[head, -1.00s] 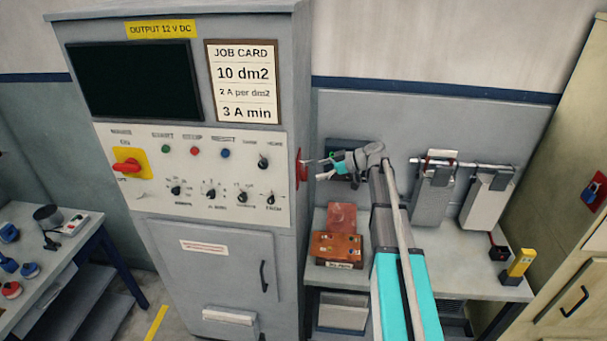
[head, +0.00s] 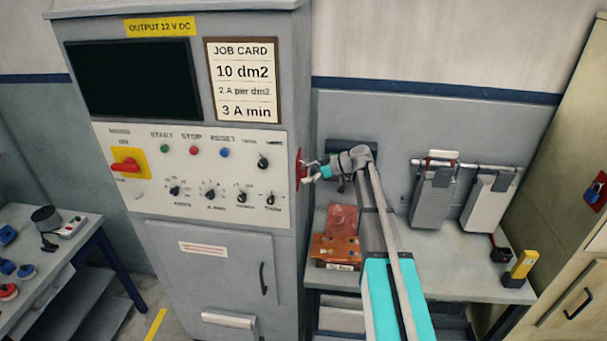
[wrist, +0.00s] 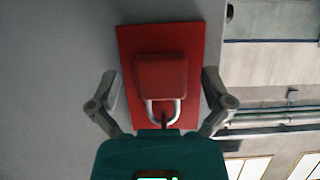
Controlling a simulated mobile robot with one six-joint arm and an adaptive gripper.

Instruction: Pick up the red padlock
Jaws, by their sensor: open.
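The red padlock (wrist: 161,76) hangs on a flat red plate (wrist: 205,40) in the wrist view, its grey shackle toward the bottom of the picture. My gripper (wrist: 160,82) is open, with one finger on each side of the padlock and a visible gap on both sides. In the head view my gripper (head: 308,171) is at the right side wall of the grey cabinet, close to a small red patch (head: 300,167) there. The padlock cannot be told from its plate in that view.
The grey control cabinet (head: 215,255) stands left of my arm. A bench (head: 465,270) on the right carries an orange-brown box (head: 336,247), a yellow tool (head: 521,264) and a black-and-red item (head: 500,248). Two grey holders (head: 432,196) hang on a rail behind.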

